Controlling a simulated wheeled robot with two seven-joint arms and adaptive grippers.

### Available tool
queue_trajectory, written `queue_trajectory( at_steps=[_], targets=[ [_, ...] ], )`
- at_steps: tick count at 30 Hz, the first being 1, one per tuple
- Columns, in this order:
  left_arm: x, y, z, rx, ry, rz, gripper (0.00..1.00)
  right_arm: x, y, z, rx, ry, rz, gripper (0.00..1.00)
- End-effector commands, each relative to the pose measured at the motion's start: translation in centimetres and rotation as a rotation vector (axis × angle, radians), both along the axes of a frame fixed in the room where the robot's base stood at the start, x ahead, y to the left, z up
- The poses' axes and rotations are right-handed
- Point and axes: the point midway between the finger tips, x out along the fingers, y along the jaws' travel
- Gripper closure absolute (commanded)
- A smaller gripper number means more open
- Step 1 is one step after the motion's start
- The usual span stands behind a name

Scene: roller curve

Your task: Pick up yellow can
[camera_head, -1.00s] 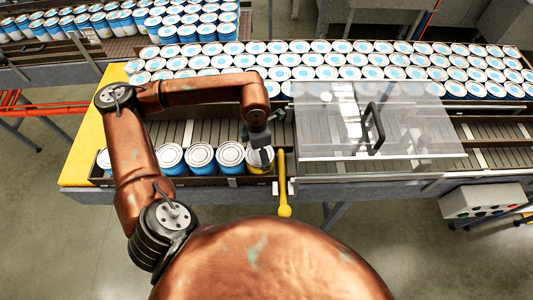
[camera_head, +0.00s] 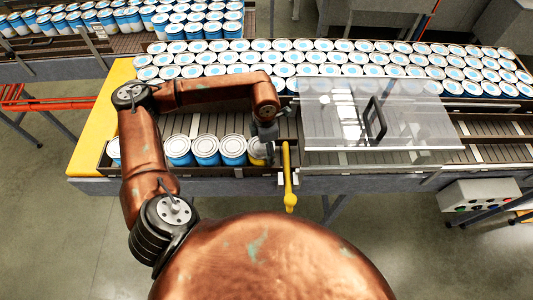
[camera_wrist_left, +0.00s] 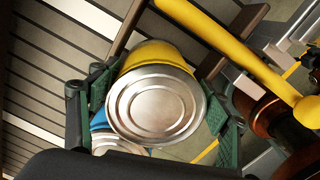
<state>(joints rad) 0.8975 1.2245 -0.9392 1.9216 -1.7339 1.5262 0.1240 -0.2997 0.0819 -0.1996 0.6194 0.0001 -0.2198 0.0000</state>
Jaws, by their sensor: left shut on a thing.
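The yellow can (camera_head: 257,160) stands at the right end of a row of cans on the near conveyor. My left gripper (camera_head: 262,146) is over it from above and partly hides it in the head view. In the left wrist view the yellow can (camera_wrist_left: 155,105) shows its silver lid and yellow side between the green fingers of the left gripper (camera_wrist_left: 158,100), which is shut on it. A blue can shows just behind it there. My right gripper is not in view.
Several blue cans (camera_head: 205,148) stand left of the yellow can. A yellow lever (camera_head: 288,180) is close on its right. A clear cover with a black handle (camera_head: 376,125) lies further right. Rows of blue-topped cans (camera_head: 330,62) fill the far conveyor.

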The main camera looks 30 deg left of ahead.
Motion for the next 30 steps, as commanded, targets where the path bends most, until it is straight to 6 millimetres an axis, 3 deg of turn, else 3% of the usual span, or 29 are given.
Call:
queue_trajectory(
  at_steps=[1,4,7,12,16,23,30],
  targets=[
    [-0.4,-0.6,-0.3,-0.010,0.019,-0.007,0.50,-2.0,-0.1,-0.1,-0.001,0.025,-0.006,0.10],
    [-0.2,-0.6,-0.4,-0.011,0.021,-0.008,0.57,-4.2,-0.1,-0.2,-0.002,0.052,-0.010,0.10],
    [-0.1,-0.6,-0.5,-0.009,0.019,-0.007,0.61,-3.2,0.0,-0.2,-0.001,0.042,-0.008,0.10],
    [0.0,-0.5,-0.4,-0.009,0.018,-0.006,0.62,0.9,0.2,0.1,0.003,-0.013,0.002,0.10],
    [0.0,-0.5,-0.3,-0.009,0.016,-0.005,0.62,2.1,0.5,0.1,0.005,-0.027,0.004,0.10],
    [0.1,-0.4,1.4,-0.007,0.012,-0.005,0.62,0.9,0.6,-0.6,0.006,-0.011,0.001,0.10],
    [0.2,-0.4,5.5,-0.008,0.009,-0.004,0.62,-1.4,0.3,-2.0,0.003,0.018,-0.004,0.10]
  ],
)
